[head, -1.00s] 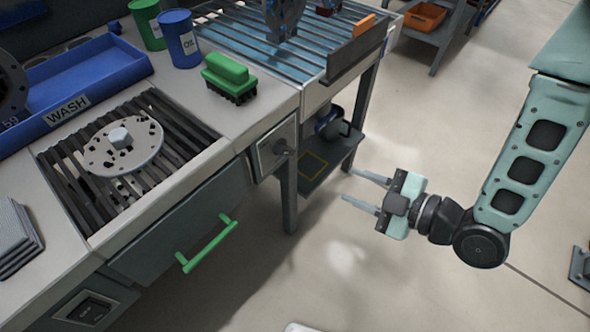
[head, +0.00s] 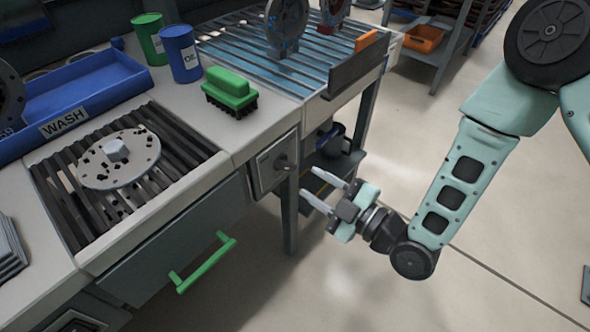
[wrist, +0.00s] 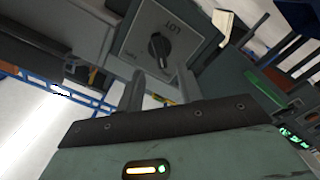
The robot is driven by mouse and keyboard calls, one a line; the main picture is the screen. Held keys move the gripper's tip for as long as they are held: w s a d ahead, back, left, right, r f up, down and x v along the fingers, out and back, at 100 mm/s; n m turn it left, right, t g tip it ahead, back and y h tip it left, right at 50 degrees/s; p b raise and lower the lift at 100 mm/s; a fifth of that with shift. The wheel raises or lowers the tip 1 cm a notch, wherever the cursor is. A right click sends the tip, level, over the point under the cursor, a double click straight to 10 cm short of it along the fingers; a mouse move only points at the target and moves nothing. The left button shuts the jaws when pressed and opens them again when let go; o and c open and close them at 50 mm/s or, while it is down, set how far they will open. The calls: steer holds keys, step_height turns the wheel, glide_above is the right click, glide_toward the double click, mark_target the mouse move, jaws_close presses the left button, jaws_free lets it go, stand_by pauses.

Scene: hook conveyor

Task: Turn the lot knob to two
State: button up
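The lot knob (head: 281,163) is a small dark knob on a grey panel (head: 266,172) at the right end of the bench front. In the wrist view the black knob (wrist: 159,47) sits on its panel under the word LOT, ahead of the fingers. Small lettering lies beside it, too small to read, and the knob's setting cannot be told. My gripper (head: 308,181) is open and empty, its two parallel fingers pointing at the panel, a little right of and below the knob. In the wrist view my gripper (wrist: 158,78) does not touch the knob.
A drawer with a green handle (head: 203,264) sticks out left of the panel. A bench leg (head: 290,215) and a low shelf (head: 325,165) stand close to the fingers. A green brush (head: 230,88) lies on the bench top. The floor at right is open.

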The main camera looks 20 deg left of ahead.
mark_target(289, 169)
steer(key=x, duration=0.6)
jaws_close()
